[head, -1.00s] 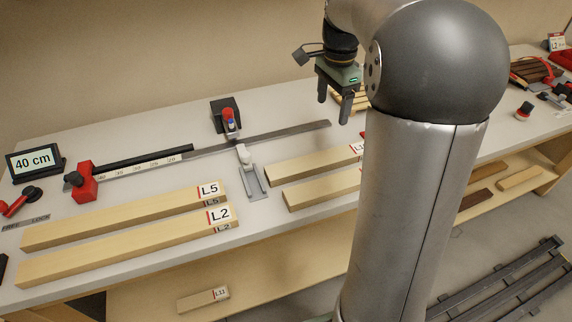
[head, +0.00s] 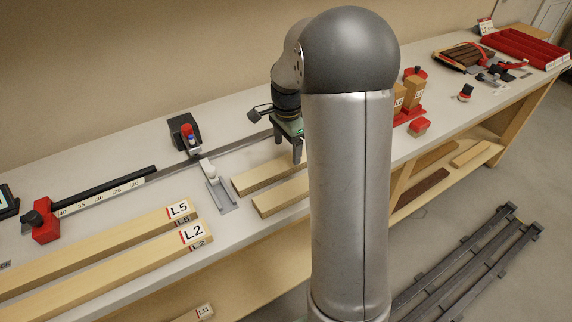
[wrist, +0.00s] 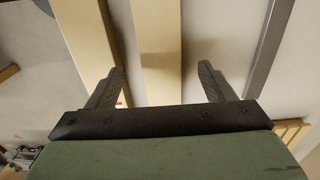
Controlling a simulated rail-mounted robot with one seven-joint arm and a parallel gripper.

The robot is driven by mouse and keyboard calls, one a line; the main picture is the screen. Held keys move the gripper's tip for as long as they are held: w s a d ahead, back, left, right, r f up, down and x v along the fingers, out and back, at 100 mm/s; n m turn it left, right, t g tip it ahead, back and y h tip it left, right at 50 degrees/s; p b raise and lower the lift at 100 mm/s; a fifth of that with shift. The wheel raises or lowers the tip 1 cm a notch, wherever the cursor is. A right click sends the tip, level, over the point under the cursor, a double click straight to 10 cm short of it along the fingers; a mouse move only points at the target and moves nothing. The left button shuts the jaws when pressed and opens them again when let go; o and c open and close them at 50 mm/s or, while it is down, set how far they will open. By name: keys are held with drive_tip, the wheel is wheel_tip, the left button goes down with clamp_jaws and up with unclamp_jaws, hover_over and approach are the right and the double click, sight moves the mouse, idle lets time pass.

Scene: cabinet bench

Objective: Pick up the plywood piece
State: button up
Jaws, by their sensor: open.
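No piece is plainly marked as plywood, and I cannot tell which one it is. Two pale boards (head: 266,174) and (head: 281,197) lie side by side on the bench, their right ends hidden behind my arm. My gripper (head: 288,148) is open and points down near these boards in the head view. In the wrist view, my gripper (wrist: 161,70) shows its two fingers apart, with one pale board (wrist: 156,45) in the gap between them in the picture. Another pale board (wrist: 86,40) runs just left of it. Nothing is held.
Long boards labelled L5 (head: 110,240) and L2 (head: 120,262) lie at front left. A measuring rail with a red stop (head: 44,230) runs behind them. Red holders with wooden blocks (head: 414,90) stand right of my arm. A red tray (head: 525,48) is at far right.

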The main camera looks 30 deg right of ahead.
sight(286, 162)
drive_tip(key=shift+a+f+p, duration=0.2)
drive_tip(key=shift+f+p, duration=0.2)
drive_tip(key=shift+f, duration=1.95)
drive_tip(key=c, duration=1.3)
drive_tip(key=shift+o, duration=0.2)
drive_tip(key=shift+r, duration=0.1)
